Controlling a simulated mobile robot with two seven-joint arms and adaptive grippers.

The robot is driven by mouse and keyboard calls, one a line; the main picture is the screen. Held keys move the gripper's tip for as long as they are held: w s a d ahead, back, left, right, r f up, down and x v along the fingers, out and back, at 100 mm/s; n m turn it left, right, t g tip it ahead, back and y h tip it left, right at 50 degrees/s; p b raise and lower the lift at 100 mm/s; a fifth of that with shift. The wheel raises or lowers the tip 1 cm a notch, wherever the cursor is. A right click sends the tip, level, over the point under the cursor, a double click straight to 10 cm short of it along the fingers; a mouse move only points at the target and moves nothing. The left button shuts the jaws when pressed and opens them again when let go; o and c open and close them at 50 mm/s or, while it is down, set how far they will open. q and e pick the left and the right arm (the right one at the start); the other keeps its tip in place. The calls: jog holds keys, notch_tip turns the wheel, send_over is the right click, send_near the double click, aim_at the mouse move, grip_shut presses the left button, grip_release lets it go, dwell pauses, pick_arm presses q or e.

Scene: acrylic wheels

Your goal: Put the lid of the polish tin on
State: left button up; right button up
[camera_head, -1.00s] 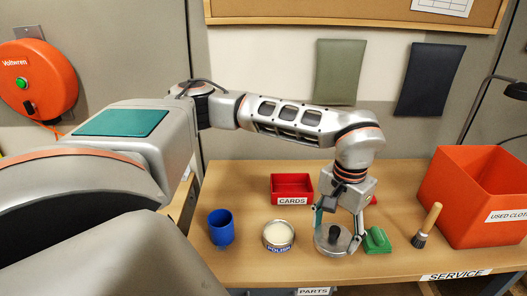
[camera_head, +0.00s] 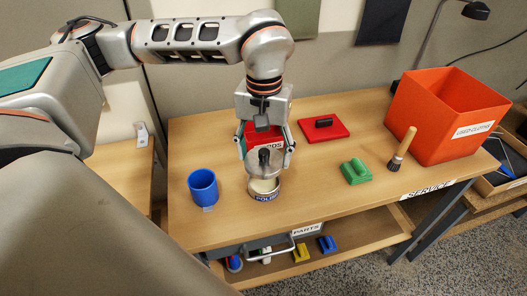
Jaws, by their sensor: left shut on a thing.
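The polish tin (camera_head: 264,194) stands on the bench, with a blue and white label and pale contents partly showing. My left gripper (camera_head: 264,158) is above it, shut on the lid (camera_head: 261,168), a grey see-through-looking disc with a dark upright knob. The lid is over the tin and covers the back of its opening from this view. Pale contents show below the lid's near edge, so lid and tin look apart, though the exact gap is hard to tell. My right gripper is out of view.
A red cards box (camera_head: 262,136) is right behind my gripper. A blue cup (camera_head: 203,187) stands left of the tin. A red plate with a black handle (camera_head: 337,131), a green block (camera_head: 356,172), a brush (camera_head: 402,151) and an orange bin (camera_head: 437,115) are to the right.

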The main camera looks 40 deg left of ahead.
pick_arm(q)
jog(key=shift+p, duration=0.35)
jog(key=shift+f+b, duration=1.25)
jog(key=shift+f, duration=1.25)
jog(key=shift+p, duration=0.65)
jog(key=shift+f+b, duration=0.55)
jog(key=shift+f, duration=0.5)
dwell(0.4)
jog(key=o, duration=1.1)
